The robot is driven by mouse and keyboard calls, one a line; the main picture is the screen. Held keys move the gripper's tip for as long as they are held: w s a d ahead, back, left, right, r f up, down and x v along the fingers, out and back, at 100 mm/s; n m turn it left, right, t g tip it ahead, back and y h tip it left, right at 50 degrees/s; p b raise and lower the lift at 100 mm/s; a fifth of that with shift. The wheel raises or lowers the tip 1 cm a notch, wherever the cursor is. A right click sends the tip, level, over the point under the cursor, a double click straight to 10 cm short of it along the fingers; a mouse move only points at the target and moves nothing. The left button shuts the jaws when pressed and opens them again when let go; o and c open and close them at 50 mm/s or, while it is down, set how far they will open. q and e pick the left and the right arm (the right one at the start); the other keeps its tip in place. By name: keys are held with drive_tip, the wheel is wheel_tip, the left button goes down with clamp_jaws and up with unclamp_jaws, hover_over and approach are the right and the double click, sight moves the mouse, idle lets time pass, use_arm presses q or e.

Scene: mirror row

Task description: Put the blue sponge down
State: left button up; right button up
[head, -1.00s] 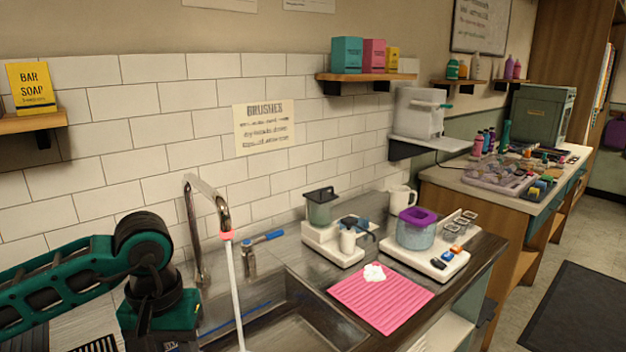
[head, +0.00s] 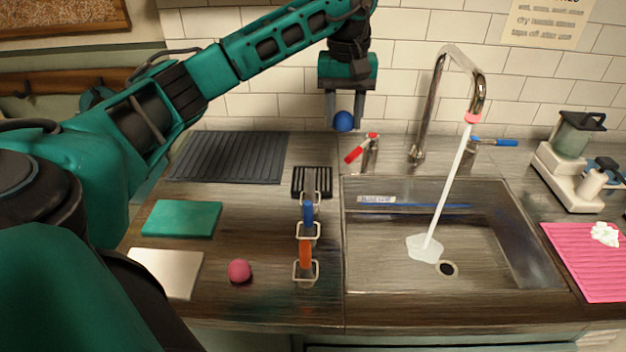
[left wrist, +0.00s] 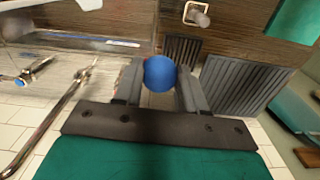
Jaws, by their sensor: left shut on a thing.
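The blue sponge (head: 344,121) is a round blue ball. My left gripper (head: 345,116) is shut on it and holds it in the air above the back of the counter, behind the small black rack and left of the tap. In the left wrist view the blue sponge (left wrist: 160,73) sits between the two fingers of my left gripper (left wrist: 160,80). My right gripper is not in view.
A dark ribbed mat (head: 230,157), a black slotted rack (head: 312,181), a green cloth-like pad (head: 182,218), a pale board (head: 167,272) and a pink ball (head: 239,271) lie on the left counter. Wire holders (head: 306,271) stand beside the sink (head: 400,250). Water runs from the tap (head: 482,90).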

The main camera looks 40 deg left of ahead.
use_arm(q)
drive_tip(key=a+r+n, duration=0.3)
drive_tip(key=a, duration=0.5)
drive_tip(key=b, duration=0.3)
approach(312, 167)
drive_tip(key=shift+n, duration=0.3)
drive_tip(key=s+d, duration=0.1)
drive_tip(key=s+d+f, duration=0.1)
drive_tip(key=s+d, duration=0.1)
drive_tip(key=shift+s+d+f, duration=0.15)
drive_tip(key=shift+s+f, duration=0.05)
drive_tip(key=shift+f, duration=2.4)
drive_tip(key=shift+f, duration=0.1)
drive_tip(key=o, duration=1)
